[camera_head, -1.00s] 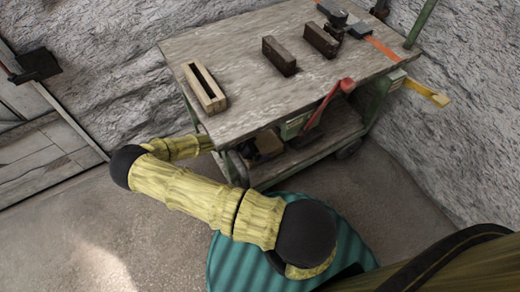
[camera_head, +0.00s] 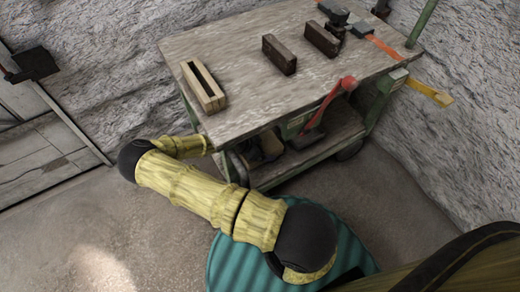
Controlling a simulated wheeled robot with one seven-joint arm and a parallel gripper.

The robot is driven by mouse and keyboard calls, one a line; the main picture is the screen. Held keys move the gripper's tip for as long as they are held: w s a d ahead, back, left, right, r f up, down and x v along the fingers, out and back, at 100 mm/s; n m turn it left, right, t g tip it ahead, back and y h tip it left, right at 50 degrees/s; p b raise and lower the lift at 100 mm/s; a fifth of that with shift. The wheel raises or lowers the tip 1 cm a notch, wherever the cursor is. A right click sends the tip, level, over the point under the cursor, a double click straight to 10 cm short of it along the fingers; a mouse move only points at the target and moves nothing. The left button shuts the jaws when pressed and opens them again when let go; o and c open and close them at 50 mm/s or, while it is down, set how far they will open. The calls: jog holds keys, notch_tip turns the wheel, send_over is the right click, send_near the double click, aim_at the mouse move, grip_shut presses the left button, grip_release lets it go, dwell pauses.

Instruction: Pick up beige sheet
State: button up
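I cannot make out a beige sheet for certain in the head view. The palest loose thing on the cart top is a light wooden block with a long dark slot (camera_head: 203,87), near the left edge. My yellow arm bends at a black elbow left of the cart. Its forearm runs right, and its far end is lost at the cart's left side, below the top. My gripper is not visible, so its opening and anything in it are hidden.
The cart (camera_head: 240,60) has a worn top and a lower shelf (camera_head: 310,150) holding partly hidden items. Two dark blocks (camera_head: 279,55) (camera_head: 321,39) and an orange clamp (camera_head: 385,48) lie on top. A red lever (camera_head: 335,95) juts out in front. Rough walls stand behind.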

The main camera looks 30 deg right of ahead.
jog(key=shift+r+p, duration=0.35)
jog(key=shift+r, duration=0.15)
notch_tip(320, 180, up, 3)
jog(key=shift+r+p, duration=0.1)
jog(key=shift+p, duration=0.95)
jog(key=a+p, duration=0.1)
jog(key=a, duration=0.5)
jog(key=a+p, duration=0.1)
jog(key=a, duration=0.5)
jog(key=a+p, duration=0.1)
jog(key=a, duration=0.5)
jog(key=shift+s+f, duration=0.3)
jog(key=shift+f, duration=0.05)
